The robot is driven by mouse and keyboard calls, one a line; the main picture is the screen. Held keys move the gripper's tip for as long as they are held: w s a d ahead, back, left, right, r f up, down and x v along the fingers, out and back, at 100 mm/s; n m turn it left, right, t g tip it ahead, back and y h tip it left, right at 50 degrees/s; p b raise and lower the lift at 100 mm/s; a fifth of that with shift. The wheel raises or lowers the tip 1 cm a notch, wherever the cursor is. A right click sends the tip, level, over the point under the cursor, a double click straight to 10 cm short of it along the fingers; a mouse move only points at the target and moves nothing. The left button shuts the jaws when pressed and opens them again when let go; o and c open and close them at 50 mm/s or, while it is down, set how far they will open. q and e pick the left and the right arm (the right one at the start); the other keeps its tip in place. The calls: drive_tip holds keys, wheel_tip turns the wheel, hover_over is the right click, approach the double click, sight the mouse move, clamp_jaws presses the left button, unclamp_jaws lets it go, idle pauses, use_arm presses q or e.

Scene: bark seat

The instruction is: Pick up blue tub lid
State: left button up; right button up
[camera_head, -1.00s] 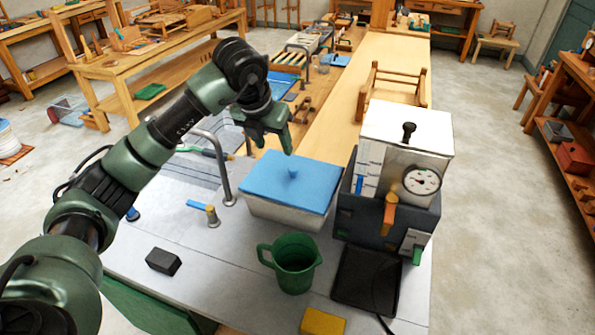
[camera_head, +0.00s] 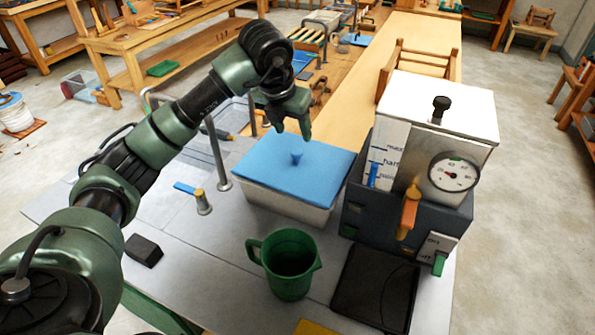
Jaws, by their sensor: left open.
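The blue tub lid (camera_head: 265,180) lies flat on a white tub (camera_head: 281,210) on the grey counter. It has a small blue knob (camera_head: 296,158) in its middle. My left gripper (camera_head: 293,133) hangs pointing down just above and behind the knob, near the lid's back edge. It is open and holds nothing. My right gripper is not in view.
A boxy machine with a gauge (camera_head: 454,172) stands close to the tub's right. A green jug (camera_head: 289,264) stands in front. A metal tap (camera_head: 217,150) rises just left of the tub. A black block (camera_head: 143,250) lies at the left front.

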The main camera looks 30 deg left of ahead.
sight(296, 151)
use_arm(q)
drive_tip(key=p+x, duration=0.1)
drive_tip(key=x, duration=0.1)
drive_tip(key=p+x, duration=0.1)
drive_tip(key=x, duration=0.2)
drive_tip(key=p+x, duration=0.1)
drive_tip(key=x, duration=0.1)
drive_tip(key=shift+a+f, duration=0.35)
drive_tip(key=shift+f, duration=0.1)
drive_tip(key=shift+w+f, duration=0.1)
drive_tip(key=shift+f, duration=0.35)
clamp_jaws()
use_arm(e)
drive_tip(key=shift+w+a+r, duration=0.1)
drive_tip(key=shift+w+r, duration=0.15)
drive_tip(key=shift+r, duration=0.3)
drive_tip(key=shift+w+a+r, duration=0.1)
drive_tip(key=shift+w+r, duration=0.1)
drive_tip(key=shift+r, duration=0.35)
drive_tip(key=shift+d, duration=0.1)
